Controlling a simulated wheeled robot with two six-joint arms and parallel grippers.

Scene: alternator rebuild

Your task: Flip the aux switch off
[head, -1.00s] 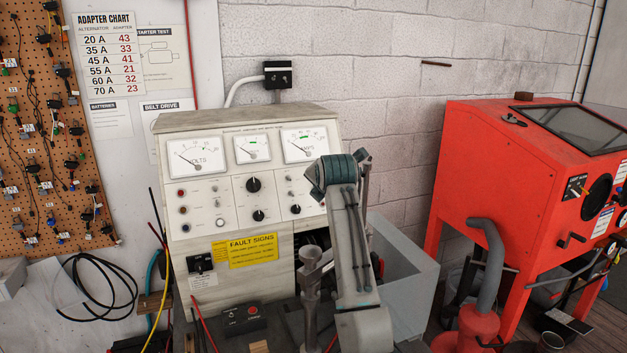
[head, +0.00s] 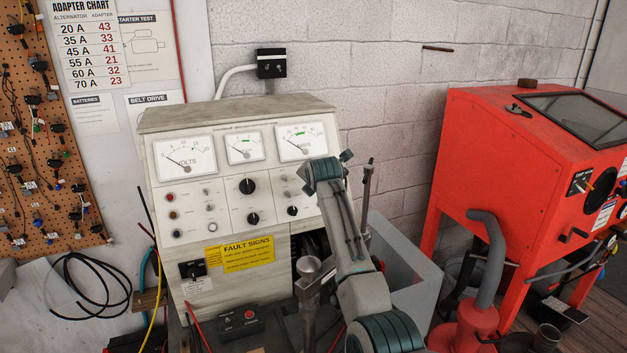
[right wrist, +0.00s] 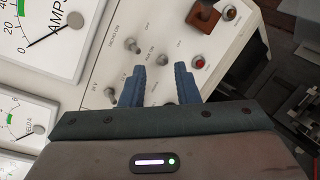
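The beige test bench panel (head: 215,180) stands against the wall, with meters, knobs, small toggles and lamps. My right arm reaches up to the right part of the panel below the amps meter (head: 302,142). In the right wrist view my right gripper (right wrist: 159,72) is open, its two blue fingers apart and pointing at the panel. One toggle (right wrist: 132,46) is just beyond the left finger and another toggle (right wrist: 112,101) is left of it. My left gripper is in neither view.
A red lamp (right wrist: 198,62) and a brown-orange part (right wrist: 203,18) are near the panel's edge. A metal post (head: 309,285) rises in front of the bench beside my right arm. A red cabinet (head: 500,160) stands at the right.

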